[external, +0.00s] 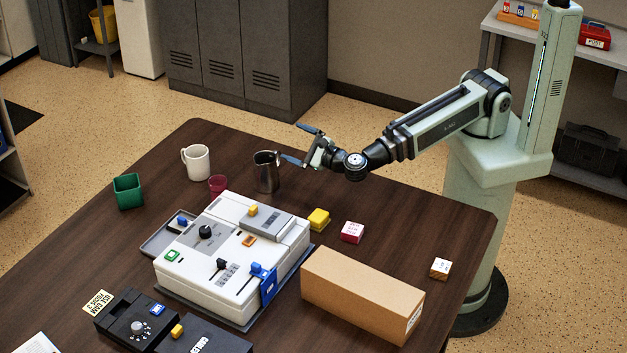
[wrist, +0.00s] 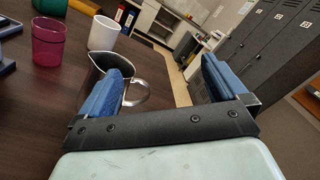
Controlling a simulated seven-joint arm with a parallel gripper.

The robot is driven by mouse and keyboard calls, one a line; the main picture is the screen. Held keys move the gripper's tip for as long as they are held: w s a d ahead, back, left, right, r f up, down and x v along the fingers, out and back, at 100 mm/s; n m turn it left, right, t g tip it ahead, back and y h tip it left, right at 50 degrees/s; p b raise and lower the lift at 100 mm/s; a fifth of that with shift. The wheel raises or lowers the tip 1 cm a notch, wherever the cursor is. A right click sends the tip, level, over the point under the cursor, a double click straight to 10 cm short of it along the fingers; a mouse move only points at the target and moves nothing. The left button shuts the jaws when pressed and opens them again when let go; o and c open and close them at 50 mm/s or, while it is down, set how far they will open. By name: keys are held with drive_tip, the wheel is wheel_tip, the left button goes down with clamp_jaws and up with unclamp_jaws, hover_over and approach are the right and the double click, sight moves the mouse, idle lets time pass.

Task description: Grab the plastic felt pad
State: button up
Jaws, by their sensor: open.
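I cannot tell for certain which thing is the plastic felt pad. Small candidates on the table are a yellow block (external: 318,219) with a darker base, a red and white block (external: 352,232) with print on top, and a small wooden block with a white top (external: 440,268). My gripper (external: 297,146) is open and empty, held above the far right part of the table. In the wrist view its blue fingers (wrist: 165,82) stand wide apart. A metal pitcher (external: 266,172) is below and left of it; the pitcher (wrist: 118,72) is partly hidden behind the left finger in the wrist view.
A white device with switches (external: 185,270) fills the table's middle. A long cardboard box (external: 362,294) lies right of it. A white mug (external: 196,162), a red cup (external: 217,185) and a green container (external: 128,191) stand at the back left. The table's far right is mostly bare.

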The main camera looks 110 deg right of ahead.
drive_tip(key=w+a+r+n+t+y, duration=0.1)
drive_tip(key=w+a+r+n+t, duration=0.3)
drive_tip(key=r, duration=0.6)
drive_tip(key=w+a+r+m+t, duration=0.1)
drive_tip(key=w+a+r+t, duration=0.1)
drive_tip(key=w+r, duration=0.5)
drive_tip(key=w+a+r+n+t+y, duration=0.1)
drive_tip(key=w+a+r+n+y, duration=0.2)
drive_tip(key=a+n+y, duration=0.45)
drive_tip(key=w+a+r+n+t+y, duration=0.15)
drive_tip(key=a+r+n+y, duration=0.25)
drive_tip(key=a+n+y, duration=0.4)
drive_tip(key=n+g+h, duration=0.3)
drive_tip(key=n+g, duration=0.7)
drive_tip(key=g, duration=1.1)
hover_over(315, 213)
wheel_tip(315, 213, down, 24)
drive_tip(key=shift+m+t, duration=0.25)
drive_tip(key=shift+a+f, duration=0.1)
drive_tip(key=shift+f, duration=6.35)
